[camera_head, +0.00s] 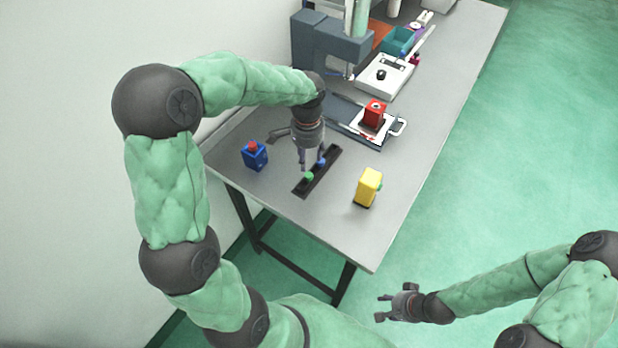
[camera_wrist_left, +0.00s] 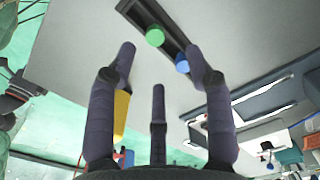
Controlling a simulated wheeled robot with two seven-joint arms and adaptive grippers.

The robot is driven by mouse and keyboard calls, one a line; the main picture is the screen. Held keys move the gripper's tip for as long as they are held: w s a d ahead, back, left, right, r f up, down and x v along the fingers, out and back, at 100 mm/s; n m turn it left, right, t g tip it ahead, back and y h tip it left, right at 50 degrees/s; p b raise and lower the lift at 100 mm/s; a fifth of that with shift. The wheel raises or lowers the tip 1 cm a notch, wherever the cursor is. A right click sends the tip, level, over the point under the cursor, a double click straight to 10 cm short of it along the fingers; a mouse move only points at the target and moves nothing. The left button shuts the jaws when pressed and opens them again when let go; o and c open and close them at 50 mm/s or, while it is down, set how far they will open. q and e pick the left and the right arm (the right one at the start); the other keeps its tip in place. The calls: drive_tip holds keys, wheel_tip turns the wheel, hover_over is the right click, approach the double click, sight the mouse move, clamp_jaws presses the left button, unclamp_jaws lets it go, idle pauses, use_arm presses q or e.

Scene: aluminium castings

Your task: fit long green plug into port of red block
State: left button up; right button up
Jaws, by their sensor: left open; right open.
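The green plug (camera_head: 309,177) stands in a black rack (camera_head: 328,167) on the table, its round top also visible in the left wrist view (camera_wrist_left: 155,37). How long it is cannot be told. My left gripper (camera_head: 303,164) is open and empty, pointing down just above the rack by the green plug. In the left wrist view its fingers (camera_wrist_left: 160,60) are spread, with the green plug beyond the tips and apart from them. The red block (camera_head: 375,112) stands on a white plate behind the rack; its port cannot be made out. My right gripper (camera_head: 392,305) is open and empty, off the table's edge.
A blue plug (camera_head: 321,162) sits beside the green one in the rack. A machine (camera_head: 330,45) and white device (camera_head: 386,78) stand behind. The table's front is clear.

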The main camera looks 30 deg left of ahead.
sight(309, 174)
use_arm(q)
wheel_tip(309, 174, down, 2)
drive_tip(key=shift+f, duration=0.1)
drive_tip(key=shift+s+d+f+b, duration=0.1)
drive_tip(key=shift+d+f+b, duration=0.05)
drive_tip(key=shift+f+b, duration=0.35)
drive_tip(key=f+b, duration=0.1)
drive_tip(key=f, duration=0.3)
drive_tip(key=shift+d, duration=0.2)
drive_tip(key=c, duration=0.8)
